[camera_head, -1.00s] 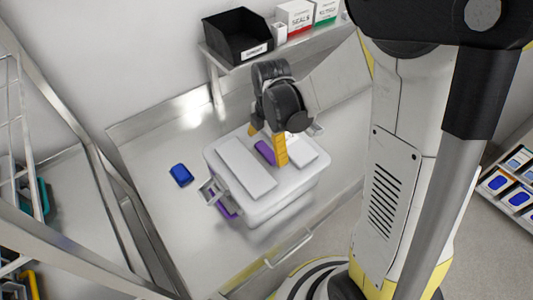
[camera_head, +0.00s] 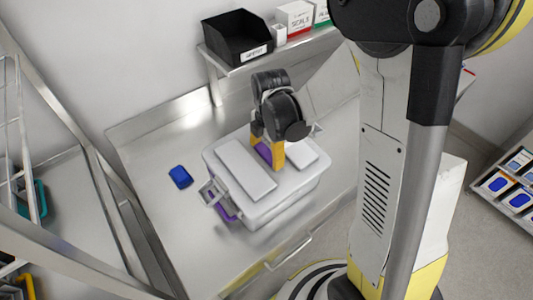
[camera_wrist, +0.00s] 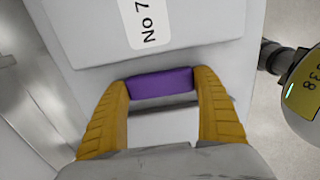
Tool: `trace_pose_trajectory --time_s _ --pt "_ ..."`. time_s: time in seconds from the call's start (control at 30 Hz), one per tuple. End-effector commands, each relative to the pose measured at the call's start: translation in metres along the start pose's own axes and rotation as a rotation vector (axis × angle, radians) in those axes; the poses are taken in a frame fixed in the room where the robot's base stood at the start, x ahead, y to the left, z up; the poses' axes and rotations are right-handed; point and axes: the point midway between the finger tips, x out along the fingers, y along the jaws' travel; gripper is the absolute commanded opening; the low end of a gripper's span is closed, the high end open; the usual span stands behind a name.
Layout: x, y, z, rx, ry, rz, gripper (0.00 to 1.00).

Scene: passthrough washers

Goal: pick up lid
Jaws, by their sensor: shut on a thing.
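The white lid (camera_head: 245,167) lies flat on top of a white box (camera_head: 262,211) on the steel counter. It has raised panels and a purple handle (camera_head: 264,152) in the middle. My gripper (camera_head: 267,152) is over the lid, with its yellow fingers at the two ends of the handle. In the wrist view the purple handle (camera_wrist: 161,83) sits between the fingers of my gripper (camera_wrist: 163,92), which are shut on it. A white label reading "No 7" shows on the lid (camera_wrist: 205,45). Latches with purple parts (camera_head: 219,200) are on the box's left side.
A blue object (camera_head: 180,177) lies on the counter (camera_head: 157,205) left of the box. A shelf (camera_head: 240,66) behind holds a black bin (camera_head: 236,37) and small cartons (camera_head: 295,17). A metal rack frame (camera_head: 90,160) stands at the left.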

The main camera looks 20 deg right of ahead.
Motion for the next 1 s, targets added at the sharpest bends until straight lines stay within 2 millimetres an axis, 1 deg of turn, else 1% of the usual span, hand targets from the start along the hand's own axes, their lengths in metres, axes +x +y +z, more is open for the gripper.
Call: trace_pose_trajectory --time_s 0.13,0.23,0.43,0.57,0.8,1.0 --pt "-0.007 0.001 0.000 0.000 0.000 0.000 0.37" --pt "-0.017 0.001 0.000 0.000 0.000 0.000 0.37" --pt "-0.045 0.001 0.001 0.001 0.000 0.000 0.37" --pt "-0.058 -0.017 0.017 0.005 0.000 0.000 0.37" --pt "-0.089 -0.052 0.048 0.005 -0.001 0.000 0.37" --pt "-0.107 -0.074 0.067 0.003 0.000 0.000 0.37"
